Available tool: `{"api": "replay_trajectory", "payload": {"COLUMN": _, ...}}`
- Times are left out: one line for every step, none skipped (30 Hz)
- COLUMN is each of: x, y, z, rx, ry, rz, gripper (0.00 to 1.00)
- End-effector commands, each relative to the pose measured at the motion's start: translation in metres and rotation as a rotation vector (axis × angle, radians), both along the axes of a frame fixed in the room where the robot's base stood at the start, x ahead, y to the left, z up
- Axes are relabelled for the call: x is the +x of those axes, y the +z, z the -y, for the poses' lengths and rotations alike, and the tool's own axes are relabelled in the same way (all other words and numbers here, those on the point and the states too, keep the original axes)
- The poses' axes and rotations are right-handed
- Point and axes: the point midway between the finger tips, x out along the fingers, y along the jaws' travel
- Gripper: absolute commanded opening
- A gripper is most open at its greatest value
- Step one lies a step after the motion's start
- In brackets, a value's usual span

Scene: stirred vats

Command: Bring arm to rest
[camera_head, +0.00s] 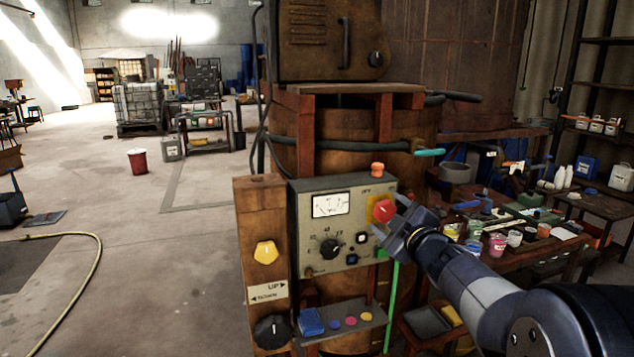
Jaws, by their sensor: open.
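My arm (490,297) reaches in from the lower right. My gripper (390,227) is open, its fingers at the right edge of a grey control panel (312,262). A red knob (383,210) on the panel is beside the upper fingertip; I cannot tell whether they touch. Nothing shows between the fingers. The panel also carries a white dial gauge (331,204), a black rotary knob (329,248) and small buttons.
A wooden post (260,215) with a yellow knob (265,252) and a black knob (272,331) stands left of the panel. A rusty vat (345,135) is behind. A cluttered bench (497,265) with cups lies right. The floor (150,240) at left is mostly open, with a hose.

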Motion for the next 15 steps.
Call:
{"api": "replay_trajectory", "payload": {"x": 0.0003, "y": 0.0044, "z": 0.0002, "rx": 0.056, "ry": 0.0, "rz": -0.021, "gripper": 0.67}}
{"api": "replay_trajectory", "payload": {"x": 0.0003, "y": 0.0042, "z": 0.0003, "rx": 0.092, "ry": -0.001, "rz": -0.034, "gripper": 0.67}}
{"api": "replay_trajectory", "payload": {"x": 0.0002, "y": 0.0039, "z": 0.0003, "rx": 0.138, "ry": 0.0, "rz": -0.049, "gripper": 0.67}}
{"api": "replay_trajectory", "payload": {"x": 0.0002, "y": 0.0042, "z": 0.0002, "rx": 0.173, "ry": 0.0, "rz": -0.061, "gripper": 0.67}}
{"api": "replay_trajectory", "payload": {"x": 0.0001, "y": 0.0045, "z": 0.0003, "rx": 0.207, "ry": 0.0, "rz": -0.07, "gripper": 0.67}}
{"api": "replay_trajectory", "payload": {"x": 0.0002, "y": 0.0047, "z": 0.0002, "rx": 0.249, "ry": 0.0, "rz": -0.084, "gripper": 0.67}}
{"api": "replay_trajectory", "payload": {"x": 0.0001, "y": 0.0046, "z": 0.0004, "rx": 0.282, "ry": -0.001, "rz": -0.095, "gripper": 0.67}}
{"api": "replay_trajectory", "payload": {"x": 0.0003, "y": 0.0044, "z": 0.0005, "rx": 0.315, "ry": -0.001, "rz": -0.106, "gripper": 0.67}}
{"api": "replay_trajectory", "payload": {"x": 0.0001, "y": 0.004, "z": 0.0004, "rx": 0.355, "ry": 0.0, "rz": -0.12, "gripper": 0.67}}
{"api": "replay_trajectory", "payload": {"x": 0.0001, "y": 0.0042, "z": 0.0004, "rx": 0.386, "ry": -0.001, "rz": -0.129, "gripper": 0.67}}
{"api": "replay_trajectory", "payload": {"x": 0.0001, "y": 0.0044, "z": 0.0004, "rx": 0.415, "ry": -0.001, "rz": -0.139, "gripper": 0.67}}
{"api": "replay_trajectory", "payload": {"x": 0.0001, "y": 0.0046, "z": 0.0005, "rx": 0.454, "ry": -0.001, "rz": -0.151, "gripper": 0.67}}
{"api": "replay_trajectory", "payload": {"x": 0.0002, "y": 0.0046, "z": 0.0005, "rx": 0.483, "ry": -0.001, "rz": -0.161, "gripper": 0.67}}
{"api": "replay_trajectory", "payload": {"x": 0.0003, "y": 0.0044, "z": 0.0005, "rx": 0.512, "ry": -0.001, "rz": -0.169, "gripper": 0.67}}
{"api": "replay_trajectory", "payload": {"x": 0.0001, "y": 0.0041, "z": 0.0005, "rx": 0.549, "ry": -0.001, "rz": -0.182, "gripper": 0.67}}
